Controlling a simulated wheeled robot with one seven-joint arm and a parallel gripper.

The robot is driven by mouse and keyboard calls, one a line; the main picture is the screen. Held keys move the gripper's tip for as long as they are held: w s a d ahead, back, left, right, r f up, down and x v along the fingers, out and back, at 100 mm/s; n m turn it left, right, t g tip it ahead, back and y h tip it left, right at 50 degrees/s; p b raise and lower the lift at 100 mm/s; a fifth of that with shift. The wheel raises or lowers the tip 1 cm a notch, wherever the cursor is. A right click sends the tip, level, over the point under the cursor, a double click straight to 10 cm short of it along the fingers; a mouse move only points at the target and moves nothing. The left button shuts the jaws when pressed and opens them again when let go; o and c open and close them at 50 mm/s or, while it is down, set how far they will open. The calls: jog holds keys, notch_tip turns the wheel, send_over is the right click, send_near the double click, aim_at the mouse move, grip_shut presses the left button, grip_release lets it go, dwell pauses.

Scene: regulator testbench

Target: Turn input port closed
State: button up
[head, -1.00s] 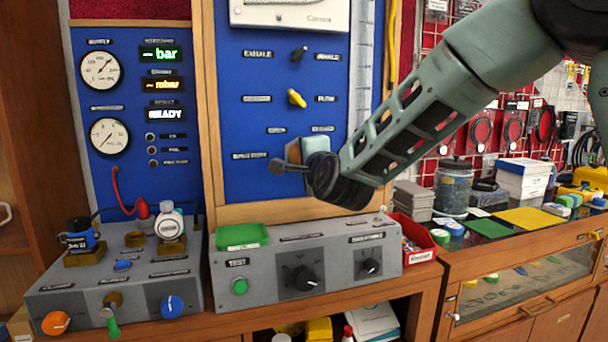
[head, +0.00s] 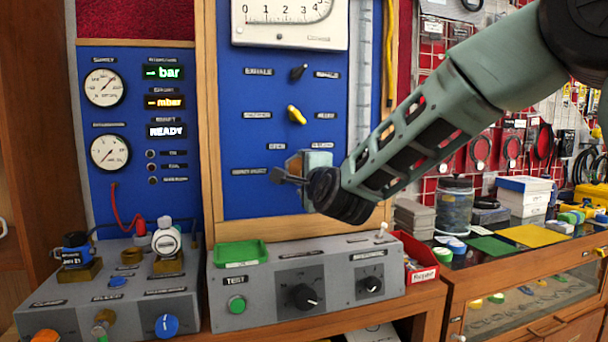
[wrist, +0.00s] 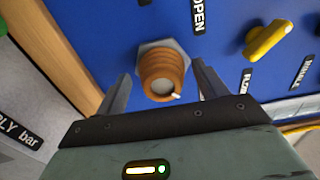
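The input port appears to be the ribbed orange-brown round knob (wrist: 162,75) on a hexagonal base on the blue panel. A short white mark shows at its lower right rim, and an OPEN label (wrist: 198,16) is up and right of it. My gripper (wrist: 160,72) is open, one finger on each side of the knob, with a visible gap on both sides. In the head view my gripper (head: 282,176) is at the lower part of the blue panel, and the knob is hidden there behind it.
A yellow lever knob (head: 296,115) and a black one (head: 298,72) sit higher on the panel. A grey control box (head: 330,262) with a green tray (head: 241,253) stands below. A regulator bench (head: 95,290) is at the left, a red bin (head: 421,272) at the right.

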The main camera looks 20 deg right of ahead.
jog(key=s+b, duration=0.2)
jog(key=s, duration=1.5)
jog(key=shift+s, duration=0.25)
jog(key=s+a+f+n+g+y+p, duration=0.55)
jog(key=s+a+f+n+g, duration=0.55)
jog(key=n, duration=0.5)
jog(key=s+d+f+n+g+h+p, duration=0.2)
jog(key=s+n+g, duration=0.1)
jog(key=s+n, duration=0.2)
jog(key=s+d+f+n+g+h+p, duration=0.2)
jog(key=s+d+n+g+h, duration=0.1)
jog(key=s, duration=0.5)
jog(key=shift+n+g, duration=0.5)
jog(key=shift+n, duration=0.5)
